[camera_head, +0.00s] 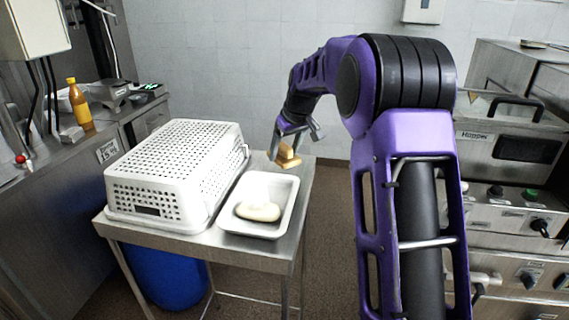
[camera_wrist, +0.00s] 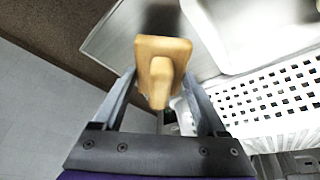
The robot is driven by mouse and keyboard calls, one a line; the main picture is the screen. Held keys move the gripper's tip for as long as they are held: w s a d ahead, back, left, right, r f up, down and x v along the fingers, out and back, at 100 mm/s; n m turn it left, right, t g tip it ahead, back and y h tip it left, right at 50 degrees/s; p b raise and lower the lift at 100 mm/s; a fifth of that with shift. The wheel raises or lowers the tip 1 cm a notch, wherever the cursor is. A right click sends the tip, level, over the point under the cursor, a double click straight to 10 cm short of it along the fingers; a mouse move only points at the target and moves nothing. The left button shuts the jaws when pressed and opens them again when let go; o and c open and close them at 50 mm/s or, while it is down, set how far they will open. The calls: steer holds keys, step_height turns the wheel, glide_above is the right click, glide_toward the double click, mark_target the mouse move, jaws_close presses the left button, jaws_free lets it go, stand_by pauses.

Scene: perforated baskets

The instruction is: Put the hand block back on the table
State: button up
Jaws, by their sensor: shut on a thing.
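The hand block (camera_head: 287,156) is a tan, wood-coloured block with a raised grip. My gripper (camera_head: 288,143) is shut on it over the back right corner of the metal table (camera_head: 262,249). In the wrist view the block (camera_wrist: 160,62) sits between the two fingers of my gripper (camera_wrist: 163,95). The table top (camera_wrist: 125,35) shows beyond it with a dark shadow. I cannot tell whether the block touches the table.
A white perforated basket (camera_head: 180,165) lies upside down on the table's left. A white tray (camera_head: 279,220) holding a pale rounded thing (camera_head: 257,211) is at the right. Bare table shows behind the tray. Counters stand left and right; a blue drum (camera_head: 165,280) is underneath.

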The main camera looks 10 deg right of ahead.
mark_target(285, 161)
steer(key=shift+f, duration=1.8)
steer(key=shift+f, duration=0.1)
steer(key=o, duration=1.4)
steer(key=shift+s+r, duration=0.1)
steer(key=shift+r, duration=0.4)
steer(key=v, duration=1.1)
steer(key=shift+r, duration=0.15)
